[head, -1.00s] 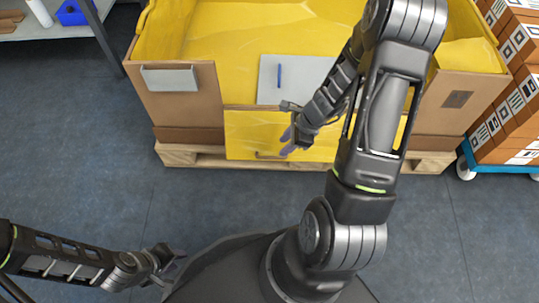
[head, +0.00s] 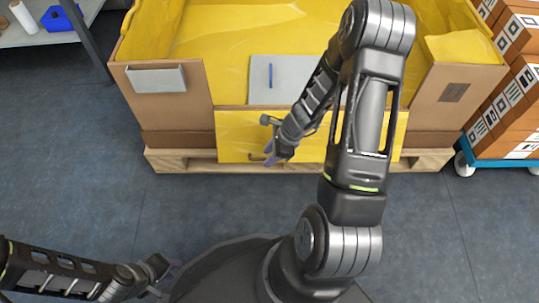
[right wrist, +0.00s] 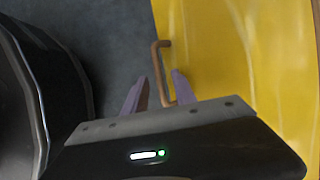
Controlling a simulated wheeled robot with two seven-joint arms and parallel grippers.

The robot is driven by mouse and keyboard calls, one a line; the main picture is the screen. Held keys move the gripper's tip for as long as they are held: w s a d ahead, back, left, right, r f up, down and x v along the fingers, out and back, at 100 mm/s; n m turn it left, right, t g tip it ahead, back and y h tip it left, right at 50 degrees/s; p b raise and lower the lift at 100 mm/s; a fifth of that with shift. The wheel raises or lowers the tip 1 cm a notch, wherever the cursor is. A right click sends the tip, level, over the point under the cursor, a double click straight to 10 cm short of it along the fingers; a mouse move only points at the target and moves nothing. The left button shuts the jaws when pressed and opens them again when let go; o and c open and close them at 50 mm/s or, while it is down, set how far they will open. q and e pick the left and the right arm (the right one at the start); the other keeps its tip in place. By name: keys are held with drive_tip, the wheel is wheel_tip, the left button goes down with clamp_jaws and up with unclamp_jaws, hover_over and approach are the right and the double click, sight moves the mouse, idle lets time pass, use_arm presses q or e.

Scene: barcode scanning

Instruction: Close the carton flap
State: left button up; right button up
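The carton (head: 165,107) is a large brown box with a yellow lining, open at the top. Its front flap (head: 232,133) hangs down with its yellow face outward; it also fills the right of the right wrist view (right wrist: 235,50). A thin brown handle (right wrist: 155,60) sits on the flap near its lower edge. My right gripper (head: 269,158) is at the handle; in the right wrist view its purple fingers (right wrist: 158,92) are apart, with the handle's bar between them. I cannot tell if they touch it. My left gripper (head: 168,278) is low at the left, far from the carton; its fingers are unclear.
The carton stands on a wooden pallet (head: 180,160). A grey panel with a blue strip (head: 270,76) is behind the flap. Stacked boxes (head: 510,110) on a blue wheeled cart are at the right, and a shelf (head: 30,35) at the upper left. The floor in front is clear.

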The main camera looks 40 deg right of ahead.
drive_tip(key=shift+c, duration=0.5)
clamp_jaws()
idle(0.8)
